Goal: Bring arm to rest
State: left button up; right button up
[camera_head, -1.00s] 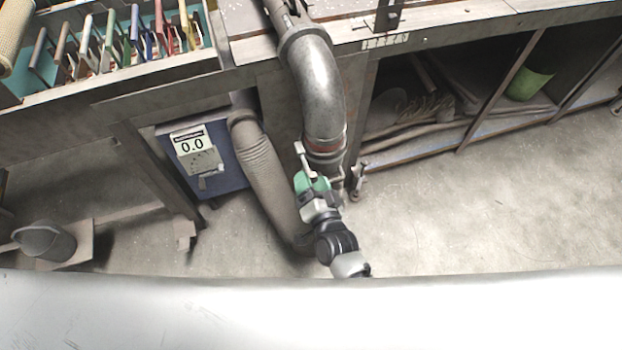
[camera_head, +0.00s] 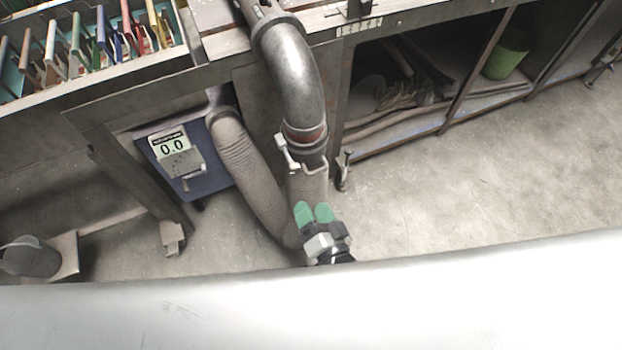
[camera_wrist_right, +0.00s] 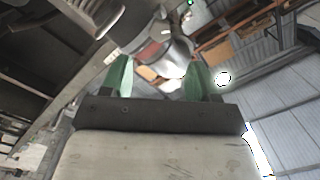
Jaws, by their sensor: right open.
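My right gripper (camera_head: 314,212) has green fingertips, spread apart with nothing between them. In the head view it is below the lower end of the grey elbow pipe (camera_head: 297,75), in front of a pale tube (camera_head: 308,186) that continues downward from it. A clamp with a light lever (camera_head: 287,154) sits at the pipe's end, apart from the gripper. In the right wrist view the open fingers (camera_wrist_right: 158,80) point towards the pipe's reddish band (camera_wrist_right: 149,51), with empty space between them. Most of my right arm is hidden behind my white body. My left gripper is not in view.
A ribbed hose (camera_head: 243,172) curves down beside the pale tube. A blue box with a 0.0 display (camera_head: 171,145) stands left of it under the workbench. Shelves with a green bin (camera_head: 507,54) are at right. The floor (camera_head: 430,190) at right is clear.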

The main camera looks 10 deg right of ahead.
jog(key=s+d+f+n+g+h, duration=0.1)
jog(key=s+d+f+n+g, duration=0.2)
jog(key=f, duration=0.6)
jog(key=s+d+f+g+h, duration=0.1)
jog(key=s+d+f+g, duration=0.25)
jog(key=f, duration=0.45)
jog(key=s+d+f+n+g+h, duration=0.1)
jog(key=s+d+f+n+g, duration=0.15)
jog(key=s+f, duration=0.45)
jog(key=s+d+f+n+g+h, duration=0.1)
jog(key=s+d+f+g, duration=0.2)
jog(key=s+d+f, duration=0.2)
jog(key=s+d+f+n+g+h, duration=0.1)
jog(key=s+d+f+g, duration=0.3)
jog(key=s, duration=0.6)
notch_tip(320, 180, down, 3)
jog(key=shift+d+h, duration=0.3)
jog(key=shift+d, duration=0.7)
